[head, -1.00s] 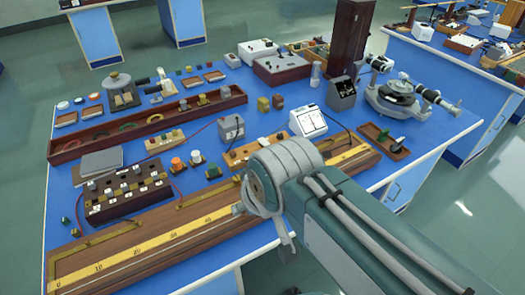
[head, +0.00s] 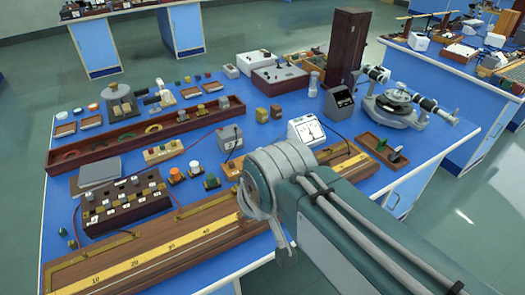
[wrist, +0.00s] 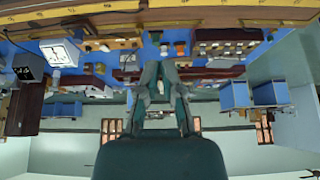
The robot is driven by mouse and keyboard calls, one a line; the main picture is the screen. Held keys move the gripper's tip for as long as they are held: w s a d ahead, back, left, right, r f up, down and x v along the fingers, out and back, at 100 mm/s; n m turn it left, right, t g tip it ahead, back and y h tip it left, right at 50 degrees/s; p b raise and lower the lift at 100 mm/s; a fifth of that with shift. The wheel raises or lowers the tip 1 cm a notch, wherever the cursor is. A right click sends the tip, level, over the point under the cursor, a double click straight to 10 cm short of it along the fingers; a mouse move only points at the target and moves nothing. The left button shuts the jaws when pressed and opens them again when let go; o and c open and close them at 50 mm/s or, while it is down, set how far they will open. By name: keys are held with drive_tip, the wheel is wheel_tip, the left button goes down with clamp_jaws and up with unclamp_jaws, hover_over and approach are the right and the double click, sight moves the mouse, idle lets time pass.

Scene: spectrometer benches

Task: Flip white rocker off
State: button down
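I cannot make out a white rocker for certain at this size. A pale-topped box with small dark controls (head: 279,75) and a smaller white box with controls (head: 254,62) stand at the back of the blue bench. A dark box with a sloped face (head: 340,101) stands right of them; its small controls are unclear. My gripper (wrist: 161,68) shows in the wrist view, which looks upside down. Its two fingers stand apart with a narrow gap, and nothing is clearly held. In the head view my arm reaches over the bench's front edge and hides part of the long scale.
A long wooden board with a yellow scale (head: 150,257) lies along the front edge. A white meter (head: 306,131), a long wooden trough (head: 120,140) and a spectrometer (head: 400,105) crowd the bench. A tall dark wooden case (head: 348,48) rises at the back.

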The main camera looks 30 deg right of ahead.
drive_tip(key=w+d+r+g, duration=0.1)
drive_tip(key=w+d, duration=0.4)
drive_tip(key=w, duration=0.5)
drive_tip(key=w+d+r+g, duration=0.1)
drive_tip(key=w+d, duration=0.3)
drive_tip(key=w, duration=0.6)
drive_tip(key=w+d+f+g, duration=0.1)
drive_tip(key=w+d+f, duration=1.1)
drive_tip(key=w+d, duration=0.1)
drive_tip(key=shift+w+d, duration=0.35)
drive_tip(key=shift+d, duration=0.5)
drive_tip(key=shift+f, duration=0.1)
drive_tip(key=x, duration=0.8)
drive_tip(key=s+x, duration=0.1)
drive_tip(key=x, duration=0.3)
drive_tip(key=shift+f, duration=1)
